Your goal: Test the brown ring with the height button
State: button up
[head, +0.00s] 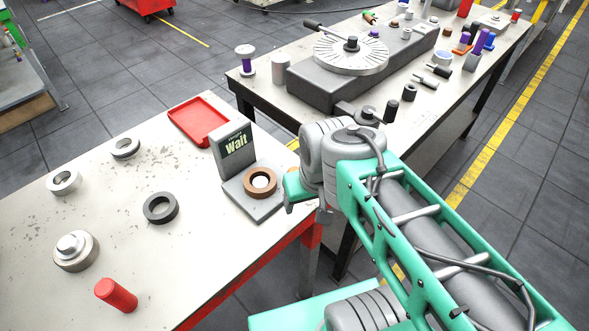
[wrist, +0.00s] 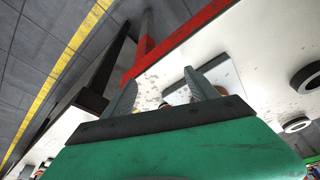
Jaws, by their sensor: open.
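The brown ring (head: 250,191) lies flat on the grey base of the height tester (head: 235,145), around a pale round centre. I cannot tell whether that centre is the button. The tester's upright screen reads "Wait". My gripper (wrist: 160,76) is open, with its two grey fingers apart in the wrist view. In the head view its green body is just right of the tester, and its fingers are mostly hidden. Small brown patches show near the right finger in the wrist view, perhaps the ring. Nothing is held.
On the near table, a red tray (head: 190,124) lies behind the tester. A black ring (head: 160,207), other grey rings, a metal stepped part (head: 75,251) and a red cylinder (head: 116,295) lie left. A second table (head: 262,90) with a dial and many parts stands behind.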

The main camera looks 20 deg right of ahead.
grip_shut()
dwell(0.5)
dwell(0.8)
